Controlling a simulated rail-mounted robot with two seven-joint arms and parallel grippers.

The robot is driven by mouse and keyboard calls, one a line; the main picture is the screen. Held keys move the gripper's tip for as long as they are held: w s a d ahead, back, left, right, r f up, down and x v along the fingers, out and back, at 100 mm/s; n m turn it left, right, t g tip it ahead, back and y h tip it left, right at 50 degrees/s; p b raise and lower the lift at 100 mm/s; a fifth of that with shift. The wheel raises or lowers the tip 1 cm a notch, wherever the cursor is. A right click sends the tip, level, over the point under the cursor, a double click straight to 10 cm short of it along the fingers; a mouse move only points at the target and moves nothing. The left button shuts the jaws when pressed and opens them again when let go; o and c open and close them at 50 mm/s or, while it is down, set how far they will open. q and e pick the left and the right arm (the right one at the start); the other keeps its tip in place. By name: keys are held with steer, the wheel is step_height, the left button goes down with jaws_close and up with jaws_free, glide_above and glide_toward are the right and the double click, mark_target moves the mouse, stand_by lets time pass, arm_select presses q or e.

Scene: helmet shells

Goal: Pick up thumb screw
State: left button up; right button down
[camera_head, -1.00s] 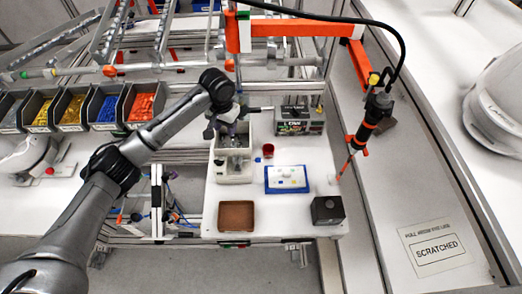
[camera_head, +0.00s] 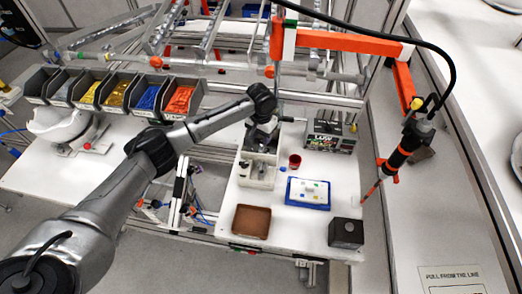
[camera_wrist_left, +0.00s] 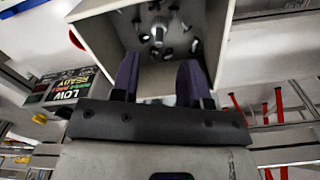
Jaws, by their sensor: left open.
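Several metallic thumb screws (camera_wrist_left: 157,34) lie in the bottom of a pale open box in the left wrist view; they are small, and one near the middle stands out brightest. The box (camera_head: 256,183) stands on the white table in the head view. My left gripper (camera_wrist_left: 160,78) is open and empty, its two dark purple fingers apart and pointing into the box. In the head view my left gripper (camera_head: 261,144) is over the back part of the box, and its fingertips are hard to make out. My right gripper is not in view.
On the white table are a red cup (camera_head: 295,161), a blue tray (camera_head: 308,194) with small parts, a brown tray (camera_head: 251,221) and a black box (camera_head: 346,233). A labelled device (camera_head: 330,136) stands behind. An orange-armed screwdriver (camera_head: 400,155) hangs at the right.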

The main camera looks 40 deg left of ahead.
mark_target(261, 146)
arm_select(q)
steer(key=shift+s+d+f+p, duration=0.1)
steer(key=shift+s+f+p, duration=0.05)
steer(key=shift+f, duration=1.15)
steer(key=shift+s+d+f+p, duration=0.1)
steer(key=shift+f+p, duration=0.05)
steer(key=shift+f, duration=1.15)
steer(key=shift+a, duration=0.1)
jaws_close()
